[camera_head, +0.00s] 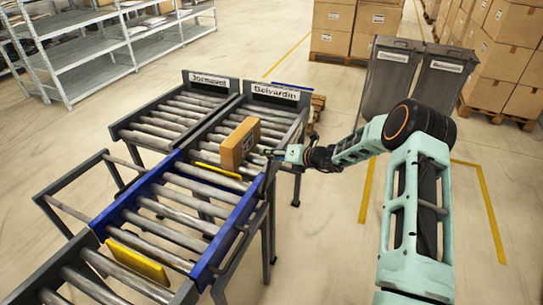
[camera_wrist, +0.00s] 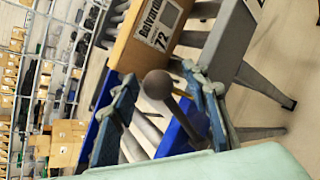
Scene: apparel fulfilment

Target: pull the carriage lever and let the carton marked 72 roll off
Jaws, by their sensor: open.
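The carton (camera_head: 240,143), brown with a label reading "Belvardin 72" in the wrist view (camera_wrist: 140,38), sits on rollers at the near end of the lane signed Belvardin (camera_head: 276,92). It stands just beyond the yellow strip (camera_head: 219,171) at the far end of the blue-framed carriage (camera_head: 232,224). The lever, a rod with a dark ball knob (camera_wrist: 158,84), shows in the wrist view. My gripper (camera_wrist: 160,76) is open, with its two fingers on either side of the knob and rod. Contact cannot be told. In the head view my gripper (camera_head: 277,154) is beside the carton's right side.
A second lane, signed Jornuvel (camera_head: 208,79), runs left of the Belvardin lane. The carriage's rollers are bare, with another yellow strip (camera_head: 139,256) at its near end. Grey bins (camera_head: 388,77) and stacked cartons stand behind my arm. Metal shelves (camera_head: 85,62) stand at left.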

